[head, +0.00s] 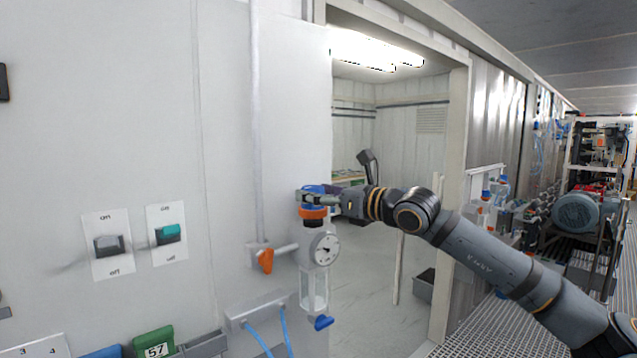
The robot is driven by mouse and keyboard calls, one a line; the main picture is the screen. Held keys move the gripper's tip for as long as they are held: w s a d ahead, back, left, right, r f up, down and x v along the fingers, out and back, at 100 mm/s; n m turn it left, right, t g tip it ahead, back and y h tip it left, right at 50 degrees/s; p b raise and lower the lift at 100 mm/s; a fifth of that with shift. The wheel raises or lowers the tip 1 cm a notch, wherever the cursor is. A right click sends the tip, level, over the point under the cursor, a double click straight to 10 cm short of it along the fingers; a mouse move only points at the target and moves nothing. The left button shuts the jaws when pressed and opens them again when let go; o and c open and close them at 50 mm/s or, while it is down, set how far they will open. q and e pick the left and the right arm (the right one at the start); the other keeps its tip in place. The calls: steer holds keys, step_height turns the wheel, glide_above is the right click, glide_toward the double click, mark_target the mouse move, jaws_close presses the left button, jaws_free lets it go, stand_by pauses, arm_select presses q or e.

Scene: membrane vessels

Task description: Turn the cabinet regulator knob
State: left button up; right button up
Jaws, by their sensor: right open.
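My right gripper (308,195) reaches in from the right at the height of the knob's top. My left gripper is not in view.
An orange valve handle (266,261) is left of the gauge. Two switches, one grey (109,245) and one green (168,234), are on the wall. Blue hoses (285,333) hang below. An open doorway (400,150) is behind my arm, with machinery (590,200) farther right.

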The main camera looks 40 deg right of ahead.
steer(key=shift+c, duration=0.8)
steer(key=c, duration=1)
